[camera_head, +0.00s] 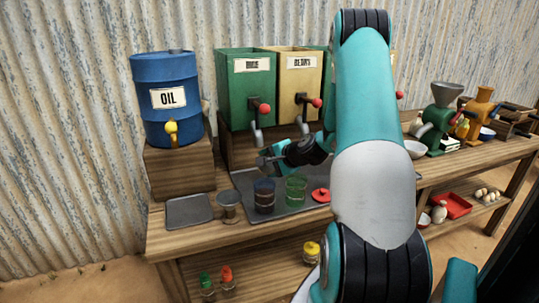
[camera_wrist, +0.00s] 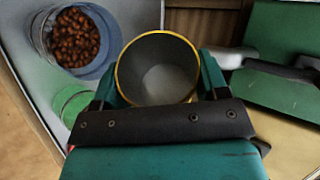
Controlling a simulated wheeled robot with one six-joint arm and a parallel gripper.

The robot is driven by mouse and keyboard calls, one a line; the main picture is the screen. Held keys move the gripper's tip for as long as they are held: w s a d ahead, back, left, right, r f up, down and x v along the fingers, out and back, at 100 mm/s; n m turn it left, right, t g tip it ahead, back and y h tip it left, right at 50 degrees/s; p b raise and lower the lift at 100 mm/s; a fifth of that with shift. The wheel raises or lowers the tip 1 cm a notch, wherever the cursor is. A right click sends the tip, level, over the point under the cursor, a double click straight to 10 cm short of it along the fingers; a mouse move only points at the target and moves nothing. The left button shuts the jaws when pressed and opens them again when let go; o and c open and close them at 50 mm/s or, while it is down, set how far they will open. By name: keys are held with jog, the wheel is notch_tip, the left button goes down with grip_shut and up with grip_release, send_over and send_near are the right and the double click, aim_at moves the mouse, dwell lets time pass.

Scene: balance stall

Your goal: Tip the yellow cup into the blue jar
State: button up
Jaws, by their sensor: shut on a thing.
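The yellow cup (camera_wrist: 122,82) shows in the wrist view as a yellow rim with a grey inner wall and a pale bottom; I cannot tell whether anything pale lies in it. My gripper (camera_wrist: 157,88) is shut on it, one finger on each side. In the head view my gripper (camera_head: 270,160) is above the tray, just over the blue jar, and the cup is hard to make out. The blue jar (camera_head: 264,196) stands upright on the tray. In the wrist view the blue jar (camera_wrist: 104,60) is open, holds brown nut-like pieces, and lies up and left of the cup, apart from it.
A green jar (camera_head: 296,190) stands just right of the blue jar, with a red lid (camera_head: 320,195) beyond it. A metal cup (camera_head: 228,207) is to the left. Green (camera_head: 240,95) and yellow (camera_head: 292,95) dispensers with spouts stand behind. An oil drum (camera_head: 165,110) stands at left.

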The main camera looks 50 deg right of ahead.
jog(key=m+y+p, duration=0.1)
jog(key=p, duration=0.1)
jog(key=r+y+p, duration=0.1)
jog(key=p, duration=0.2)
jog(key=d+m+g+y+p, duration=0.1)
jog(key=p, duration=0.1)
jog(key=shift+w+r+m, duration=0.1)
jog(key=shift+r+m, duration=0.2)
jog(key=shift+m+y+p, duration=0.6)
jog(key=shift+y+p, duration=0.4)
jog(key=shift+p, duration=0.25)
jog(key=shift+d+f+m+g+y+p, duration=0.1)
jog(key=shift+m+g+y+p, duration=0.3)
jog(key=shift+m+y, duration=0.5)
jog(key=shift+d+m+y, duration=0.15)
jog(key=shift+m+y, duration=0.35)
jog(key=shift+y, duration=0.4)
jog(key=shift+w+d+r+m+y+b, duration=0.1)
jog(key=shift+r+m+y+b, duration=0.4)
jog(key=shift+y, duration=0.3)
